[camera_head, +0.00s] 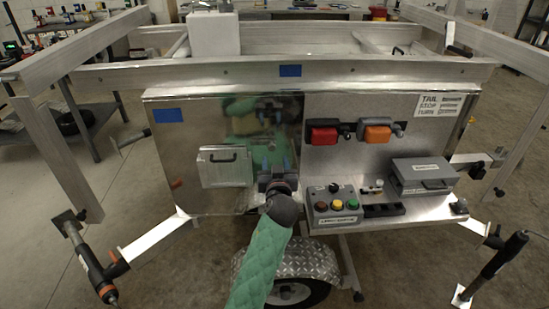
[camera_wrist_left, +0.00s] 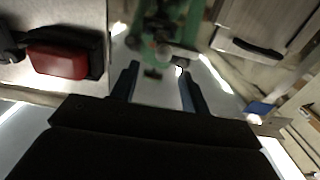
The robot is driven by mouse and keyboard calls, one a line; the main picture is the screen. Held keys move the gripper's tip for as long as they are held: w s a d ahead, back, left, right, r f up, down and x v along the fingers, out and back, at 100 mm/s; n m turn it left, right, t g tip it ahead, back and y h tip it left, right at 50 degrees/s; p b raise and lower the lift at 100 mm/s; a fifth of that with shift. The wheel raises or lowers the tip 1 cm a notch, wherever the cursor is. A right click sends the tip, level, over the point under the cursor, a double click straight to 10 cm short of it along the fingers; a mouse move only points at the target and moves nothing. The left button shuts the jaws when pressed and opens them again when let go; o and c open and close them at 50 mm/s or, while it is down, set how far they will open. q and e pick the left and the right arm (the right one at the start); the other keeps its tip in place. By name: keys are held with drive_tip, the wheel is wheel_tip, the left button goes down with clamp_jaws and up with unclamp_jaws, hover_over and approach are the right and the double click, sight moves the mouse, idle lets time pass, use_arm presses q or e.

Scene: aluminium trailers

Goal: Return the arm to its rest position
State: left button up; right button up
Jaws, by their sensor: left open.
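My left arm, in a green quilted sleeve (camera_head: 262,262), reaches up from the bottom middle of the head view. Its gripper (camera_head: 276,162) is in front of the shiny front panel (camera_head: 210,118) of the aluminium trailer, right of a small metal door with a black handle (camera_head: 224,167). In the left wrist view the two dark fingers (camera_wrist_left: 158,72) stand apart with nothing held between them. Behind them the panel mirrors a green, blurred shape of my arm. The gap to the panel is hard to judge. My right gripper shows in neither view.
Right of my gripper are a red light (camera_head: 325,135), an orange light (camera_head: 377,134), a button box (camera_head: 336,206) and a grey case (camera_head: 423,175) on a shelf. A trailer wheel (camera_head: 288,292) is below. Angled frame bars flank both sides. Floor is open at lower left.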

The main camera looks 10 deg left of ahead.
use_arm(q)
drive_tip(key=shift+v, duration=0.9)
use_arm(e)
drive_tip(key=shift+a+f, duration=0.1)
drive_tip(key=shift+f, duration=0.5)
use_arm(q)
drive_tip(key=s+f+m+g+h+p, duration=0.2)
drive_tip(key=s+f+g, duration=0.3)
drive_tip(key=s, duration=0.9)
drive_tip(key=s+f+m+g+h+p, duration=0.1)
drive_tip(key=s+f+g, duration=0.4)
drive_tip(key=s, duration=0.9)
drive_tip(key=s+f+m+g+h+p, duration=0.2)
drive_tip(key=s+f+g, duration=0.3)
drive_tip(key=s+f, duration=0.4)
drive_tip(key=s+h+p, duration=0.1)
drive_tip(key=s, duration=0.4)
drive_tip(key=shift+s+d+f+m+h+p, duration=0.25)
drive_tip(key=shift+s+f+m+h+p, duration=0.05)
drive_tip(key=shift+s+f+h+p, duration=0.1)
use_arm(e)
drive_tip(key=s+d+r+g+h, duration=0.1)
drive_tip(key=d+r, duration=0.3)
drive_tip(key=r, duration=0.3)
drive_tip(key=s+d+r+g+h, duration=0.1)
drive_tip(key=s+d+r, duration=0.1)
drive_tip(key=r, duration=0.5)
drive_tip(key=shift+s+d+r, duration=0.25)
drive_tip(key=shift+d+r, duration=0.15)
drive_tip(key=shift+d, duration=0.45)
